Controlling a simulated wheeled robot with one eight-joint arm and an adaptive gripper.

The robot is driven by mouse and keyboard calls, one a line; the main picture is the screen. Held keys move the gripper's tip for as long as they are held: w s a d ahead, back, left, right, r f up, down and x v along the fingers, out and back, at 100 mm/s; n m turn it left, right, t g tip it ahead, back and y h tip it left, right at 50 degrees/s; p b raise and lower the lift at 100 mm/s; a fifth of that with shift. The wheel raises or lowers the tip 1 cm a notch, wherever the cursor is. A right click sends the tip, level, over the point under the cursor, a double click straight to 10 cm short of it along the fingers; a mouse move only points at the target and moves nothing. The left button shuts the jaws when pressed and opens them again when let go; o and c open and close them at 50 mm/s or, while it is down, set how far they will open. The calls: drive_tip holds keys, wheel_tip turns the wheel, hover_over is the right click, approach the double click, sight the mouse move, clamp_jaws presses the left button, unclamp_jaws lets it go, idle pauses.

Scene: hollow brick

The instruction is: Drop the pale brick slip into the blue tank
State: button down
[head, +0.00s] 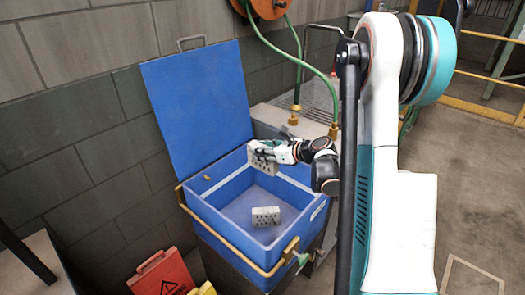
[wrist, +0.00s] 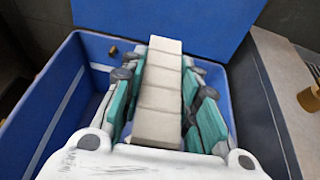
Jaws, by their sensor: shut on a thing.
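My gripper (head: 270,150) is shut on a pale brick slip (head: 262,164) with holes in its face. It holds the slip above the opening of the blue tank (head: 237,238), below the level of the raised lid's top. In the wrist view the slip (wrist: 160,88) lies lengthwise between the teal fingers (wrist: 160,100) of my gripper. A second pale brick piece with holes (head: 266,216) lies on the tank floor, apart from the held one. The blue tank's wall also shows in the wrist view (wrist: 45,115).
The blue lid (head: 200,95) stands open at the back of the tank. A green hose (head: 300,55) hangs from an orange reel (head: 265,8) near a grey counter. Red and yellow signs (head: 163,275) stand at the front left. A small brown thing (wrist: 113,50) shows by the tank wall.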

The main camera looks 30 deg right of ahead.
drive_tip(key=shift+f+b, duration=1.25)
drive_tip(key=shift+f, duration=1.05)
drive_tip(key=c, duration=1.2)
unclamp_jaws()
drive_tip(key=shift+o, duration=0.2)
drive_tip(key=v, duration=1.2)
